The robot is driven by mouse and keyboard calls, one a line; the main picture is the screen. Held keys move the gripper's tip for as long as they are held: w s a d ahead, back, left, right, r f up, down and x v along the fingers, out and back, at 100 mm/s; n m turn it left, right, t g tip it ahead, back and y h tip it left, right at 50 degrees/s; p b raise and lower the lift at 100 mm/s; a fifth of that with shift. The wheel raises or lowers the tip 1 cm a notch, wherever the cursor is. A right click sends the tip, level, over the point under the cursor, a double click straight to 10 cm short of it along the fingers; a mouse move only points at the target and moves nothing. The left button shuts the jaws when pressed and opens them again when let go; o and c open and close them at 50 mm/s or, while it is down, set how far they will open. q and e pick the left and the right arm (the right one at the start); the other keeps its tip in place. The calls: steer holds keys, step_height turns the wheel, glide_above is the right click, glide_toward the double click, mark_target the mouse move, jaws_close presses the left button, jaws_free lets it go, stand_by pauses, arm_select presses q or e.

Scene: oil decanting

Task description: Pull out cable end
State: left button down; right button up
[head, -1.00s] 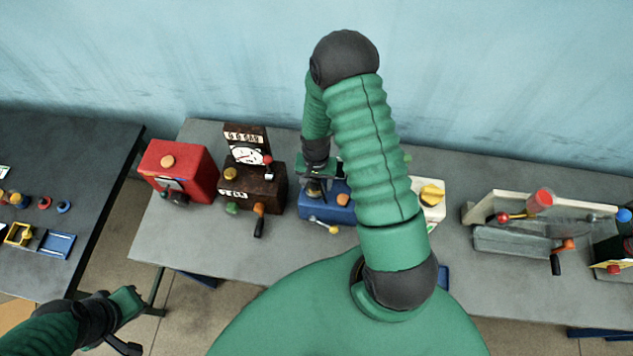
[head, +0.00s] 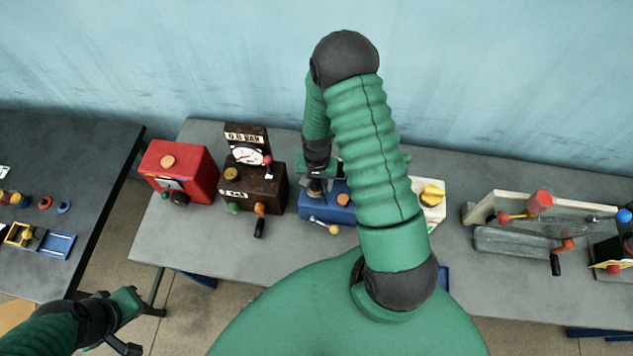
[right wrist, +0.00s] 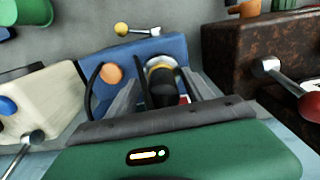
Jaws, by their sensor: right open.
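A blue box (head: 330,212) stands on the grey table, partly hidden by my right arm in the head view. In the right wrist view the blue box (right wrist: 140,58) has an orange knob (right wrist: 110,75) and a black plug-like cable end (right wrist: 162,90) in a pale and yellow ring. A thin black cable (right wrist: 89,92) curves beside the knob. My right gripper (right wrist: 163,92) is open, with its grey fingers on either side of the black end; contact cannot be told. In the head view the right gripper (head: 317,185) is over the box. My left gripper (head: 130,320) is low at the left, away from the boxes.
A red box (head: 180,172) and a rusty brown box with a dial (head: 255,185) stand left of the blue box. A cream box (head: 430,205) is to its right. A grey vice-like fixture (head: 520,240) is farther right. Table front is mostly clear.

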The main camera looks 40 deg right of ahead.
steer(key=shift+a, duration=0.15)
steer(key=c, duration=0.7)
jaws_close()
steer(key=shift+r, duration=0.2)
steer(key=shift+r+p, duration=2.4)
steer(key=shift+r, duration=0.45)
